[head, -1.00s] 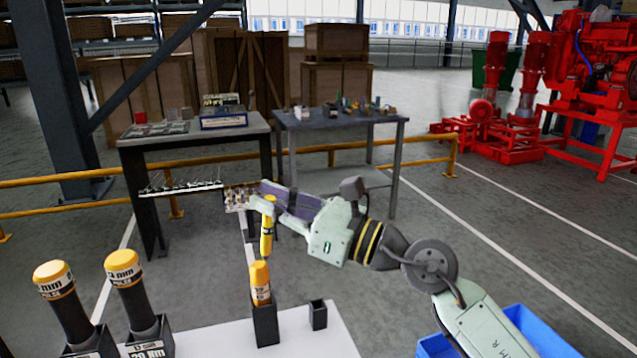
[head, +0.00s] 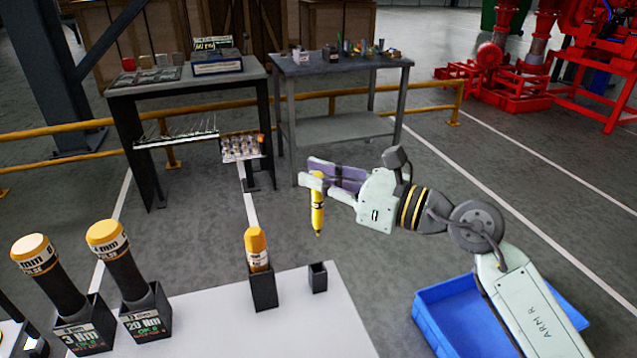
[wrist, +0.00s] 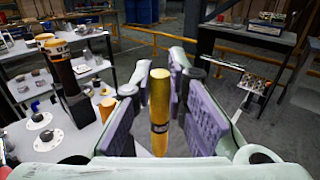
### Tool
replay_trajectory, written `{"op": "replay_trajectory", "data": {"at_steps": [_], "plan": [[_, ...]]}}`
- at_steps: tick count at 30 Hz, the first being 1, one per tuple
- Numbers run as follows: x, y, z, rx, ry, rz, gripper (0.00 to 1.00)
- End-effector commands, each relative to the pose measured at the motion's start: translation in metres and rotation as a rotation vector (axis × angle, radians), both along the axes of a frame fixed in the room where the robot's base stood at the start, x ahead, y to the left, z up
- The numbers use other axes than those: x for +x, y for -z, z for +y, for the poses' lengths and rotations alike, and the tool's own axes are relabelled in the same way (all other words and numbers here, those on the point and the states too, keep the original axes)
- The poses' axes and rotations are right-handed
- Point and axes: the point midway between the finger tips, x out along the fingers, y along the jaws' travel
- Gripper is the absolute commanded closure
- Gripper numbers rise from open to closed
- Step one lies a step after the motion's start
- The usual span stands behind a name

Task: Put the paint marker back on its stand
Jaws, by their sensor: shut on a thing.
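The paint marker (head: 317,212) is a yellow stick with a dark band, held upright with its tip down. My gripper (head: 313,182) is shut on its upper part. The wrist view shows the marker (wrist: 159,115) between the purple finger pads. A small black open-topped holder (head: 318,280), seemingly empty and likely the marker's stand, sits on the white tabletop (head: 215,325). In the head view the marker's tip appears straight above this holder with a gap; I cannot tell whether they line up in depth.
A taller black holder (head: 263,292) with a yellow-capped tool stands just left of the small holder. Two larger yellow-topped tools in labelled holders (head: 146,318) stand further left. A blue crate (head: 440,318) is on the right, below my arm.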

Motion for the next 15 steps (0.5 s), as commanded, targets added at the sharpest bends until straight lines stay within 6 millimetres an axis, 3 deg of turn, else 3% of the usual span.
{"op": "replay_trajectory", "data": {"at_steps": [1, 15], "plan": [[0.000, 0.011, 0.000, 0.001, -0.001, 0.001, 1.00], [0.000, 0.049, 0.000, 0.001, 0.000, 0.001, 1.00]]}}
